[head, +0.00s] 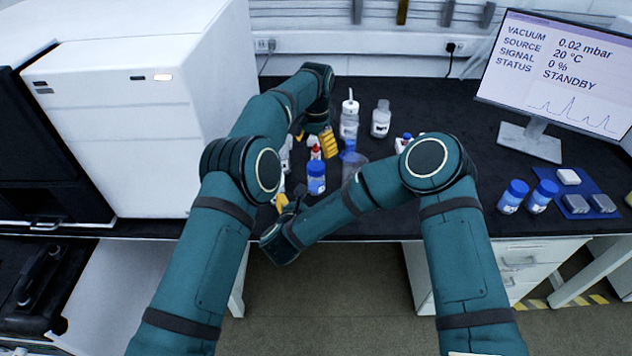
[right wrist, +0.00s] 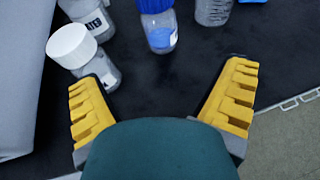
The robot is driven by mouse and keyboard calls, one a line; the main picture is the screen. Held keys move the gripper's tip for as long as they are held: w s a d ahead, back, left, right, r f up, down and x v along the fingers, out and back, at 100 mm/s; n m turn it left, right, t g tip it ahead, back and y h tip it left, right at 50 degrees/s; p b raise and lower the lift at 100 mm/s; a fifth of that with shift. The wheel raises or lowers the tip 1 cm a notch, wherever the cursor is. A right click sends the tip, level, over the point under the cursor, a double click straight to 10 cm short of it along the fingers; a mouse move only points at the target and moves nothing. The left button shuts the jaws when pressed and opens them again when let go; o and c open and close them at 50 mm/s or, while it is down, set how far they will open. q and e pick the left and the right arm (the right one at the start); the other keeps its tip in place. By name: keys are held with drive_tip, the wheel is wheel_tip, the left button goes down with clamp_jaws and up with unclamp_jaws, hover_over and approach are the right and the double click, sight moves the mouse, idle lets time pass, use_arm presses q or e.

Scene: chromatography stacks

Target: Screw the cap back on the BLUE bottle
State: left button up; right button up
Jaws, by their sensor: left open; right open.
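A small clear bottle (head: 316,185) with a white label stands upright on the dark bench. A blue cap (head: 316,168) sits on its top; I cannot tell whether it is tight. In the right wrist view a blue-capped bottle (right wrist: 160,37) with blue inside stands beyond the fingers. My left gripper (head: 313,140) is open behind the bottle, with yellow fingers pointing down. My right gripper (right wrist: 165,75) is open and empty, its fingers short of the bottle. In the head view it is low at the bench's front edge, partly hidden by its own wrist.
A white-capped bottle (right wrist: 72,46) is close to the right gripper's left finger. A clear beaker (head: 353,168), a wash bottle (head: 349,125) and a clear bottle (head: 381,122) stand near the blue-capped bottle. A large white instrument (head: 140,120) blocks the left.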

sight(314, 186)
drive_tip(key=x, duration=1.3)
drive_tip(key=shift+w, duration=0.1)
